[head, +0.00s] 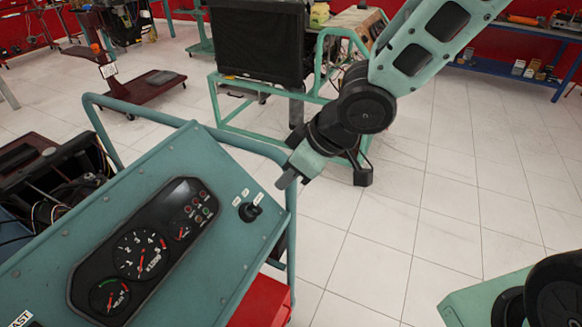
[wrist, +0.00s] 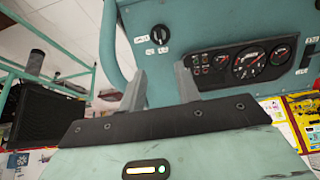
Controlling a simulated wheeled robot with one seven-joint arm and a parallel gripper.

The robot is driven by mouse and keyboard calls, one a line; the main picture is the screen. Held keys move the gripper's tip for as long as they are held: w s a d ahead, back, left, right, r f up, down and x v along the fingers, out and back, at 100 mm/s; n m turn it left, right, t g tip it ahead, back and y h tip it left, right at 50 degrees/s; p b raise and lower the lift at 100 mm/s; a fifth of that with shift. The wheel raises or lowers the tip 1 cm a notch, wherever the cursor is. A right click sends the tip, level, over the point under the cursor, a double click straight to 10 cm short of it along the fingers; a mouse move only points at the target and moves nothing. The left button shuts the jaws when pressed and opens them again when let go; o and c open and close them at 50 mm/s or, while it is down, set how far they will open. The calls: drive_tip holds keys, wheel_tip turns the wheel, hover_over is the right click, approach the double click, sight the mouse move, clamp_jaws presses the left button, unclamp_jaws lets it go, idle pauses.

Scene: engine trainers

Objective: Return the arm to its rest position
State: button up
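My gripper (head: 286,180) hangs at the end of my raised arm, just right of and above the teal control panel (head: 140,190) in the head view. In the wrist view the two grey fingers of my gripper (wrist: 160,75) stand apart with nothing between them. The black key switch (head: 249,211) on the panel is a short way below my gripper and apart from it. It also shows in the wrist view, as a round black switch (wrist: 160,34) beyond the fingers.
A dial cluster (head: 143,253) sits on the panel. A teal tube rail (head: 180,122) runs around the panel's edge. A black radiator (head: 258,42) on a teal frame stands behind. A red box (head: 262,302) is below the panel. Open tiled floor (head: 400,225) lies to the right.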

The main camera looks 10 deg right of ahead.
drive_tip(key=s+d+r+m+g+h, duration=0.1)
drive_tip(key=s+d+r+g+h, duration=0.1)
drive_tip(key=s, duration=0.7)
drive_tip(key=s+d+r+m+g+h, duration=0.1)
drive_tip(key=s+d+r+g+h, duration=0.1)
drive_tip(key=s, duration=0.7)
drive_tip(key=shift+s+d+r+m, duration=0.15)
drive_tip(key=shift+d+m, duration=0.25)
